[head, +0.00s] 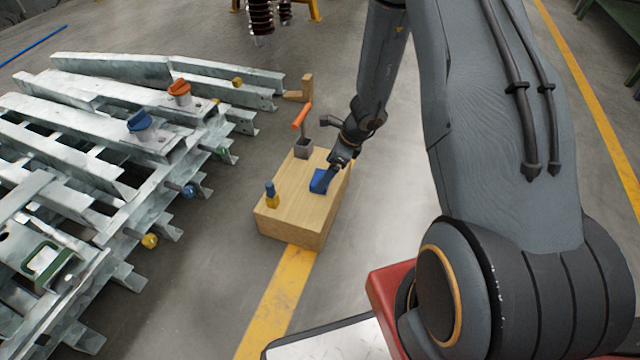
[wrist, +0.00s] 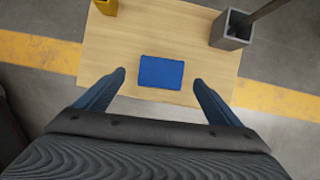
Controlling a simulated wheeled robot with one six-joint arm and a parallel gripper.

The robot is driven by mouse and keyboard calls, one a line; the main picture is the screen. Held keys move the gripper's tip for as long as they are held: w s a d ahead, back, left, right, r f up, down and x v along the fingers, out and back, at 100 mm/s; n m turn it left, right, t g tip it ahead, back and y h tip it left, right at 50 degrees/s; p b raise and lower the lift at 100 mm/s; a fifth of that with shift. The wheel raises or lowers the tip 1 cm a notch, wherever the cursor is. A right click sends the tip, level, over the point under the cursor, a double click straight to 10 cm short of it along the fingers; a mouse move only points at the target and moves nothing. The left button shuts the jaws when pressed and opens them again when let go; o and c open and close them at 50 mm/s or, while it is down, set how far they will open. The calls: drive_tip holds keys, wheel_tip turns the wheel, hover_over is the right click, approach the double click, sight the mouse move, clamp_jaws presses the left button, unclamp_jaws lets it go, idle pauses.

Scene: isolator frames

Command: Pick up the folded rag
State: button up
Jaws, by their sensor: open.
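The folded rag is a small flat blue rectangle (wrist: 161,72) lying on top of a light wooden box (wrist: 180,28). In the head view the rag (head: 319,181) is on the box's right part, partly behind my gripper (head: 331,172). In the wrist view my gripper (wrist: 160,82) is open, with one finger on each side of the rag and a gap to it on both sides. Its jaws are empty. How high the fingertips are above the box top, I cannot tell.
A grey square holder (head: 303,148) with an orange-handled tool (head: 302,116) stands at the box's back. A yellow item with a blue top (head: 271,195) stands at its left edge. Galvanised steel frames (head: 120,150) with coloured knobs fill the left. Floor right of the box is clear.

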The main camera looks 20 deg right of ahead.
drive_tip(key=b+x, duration=0.2)
drive_tip(key=x, duration=0.1)
drive_tip(key=b+x, duration=0.1)
drive_tip(key=x, duration=0.1)
drive_tip(key=shift+d+f, duration=0.15)
drive_tip(key=shift+d, duration=0.15)
drive_tip(key=c, duration=1.1)
drive_tip(key=shift+c, duration=0.2)
wheel_tip(320, 180, up, 10)
drive_tip(key=p, duration=0.5)
